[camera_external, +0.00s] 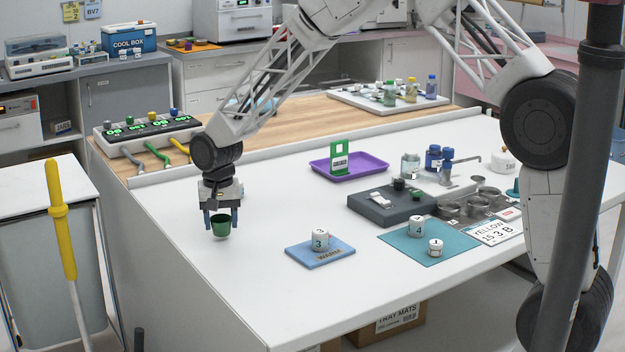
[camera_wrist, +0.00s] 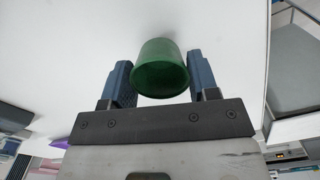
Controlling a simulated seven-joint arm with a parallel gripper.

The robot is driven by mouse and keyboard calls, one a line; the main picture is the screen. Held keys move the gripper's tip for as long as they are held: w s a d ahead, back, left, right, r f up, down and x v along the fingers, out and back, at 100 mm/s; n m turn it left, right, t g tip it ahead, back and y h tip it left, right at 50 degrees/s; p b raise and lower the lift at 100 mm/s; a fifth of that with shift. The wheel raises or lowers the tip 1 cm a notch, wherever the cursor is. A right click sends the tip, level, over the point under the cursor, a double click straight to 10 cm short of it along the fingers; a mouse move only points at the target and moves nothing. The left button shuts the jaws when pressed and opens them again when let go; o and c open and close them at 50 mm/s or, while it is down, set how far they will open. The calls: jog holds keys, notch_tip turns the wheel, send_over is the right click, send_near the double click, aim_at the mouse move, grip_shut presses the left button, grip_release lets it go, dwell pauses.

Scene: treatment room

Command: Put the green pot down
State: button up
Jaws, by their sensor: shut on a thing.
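The green pot (camera_external: 220,226) is a small dark green cup, held at the left part of the white table (camera_external: 260,290). My gripper (camera_external: 221,217) is shut on it, with one blue finger on each side. In the wrist view the pot (camera_wrist: 160,66) sits between the two fingers of my gripper (camera_wrist: 163,82), its open mouth facing the camera. In the outside view the pot looks upright. I cannot tell whether its base touches the table or hangs just above it.
A blue mat (camera_external: 300,257) with a white pot (camera_external: 320,240) lies to the right. Further right are a teal mat (camera_external: 455,243), a dark grey block (camera_external: 370,207) and a purple tray (camera_external: 372,174). The white surface around my gripper is clear.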

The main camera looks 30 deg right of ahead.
jog(key=shift+f, duration=0.55)
jog(key=shift+f, duration=0.15)
jog(key=o, duration=0.9)
jog(key=shift+r, duration=6.15)
jog(key=shift+r, duration=0.1)
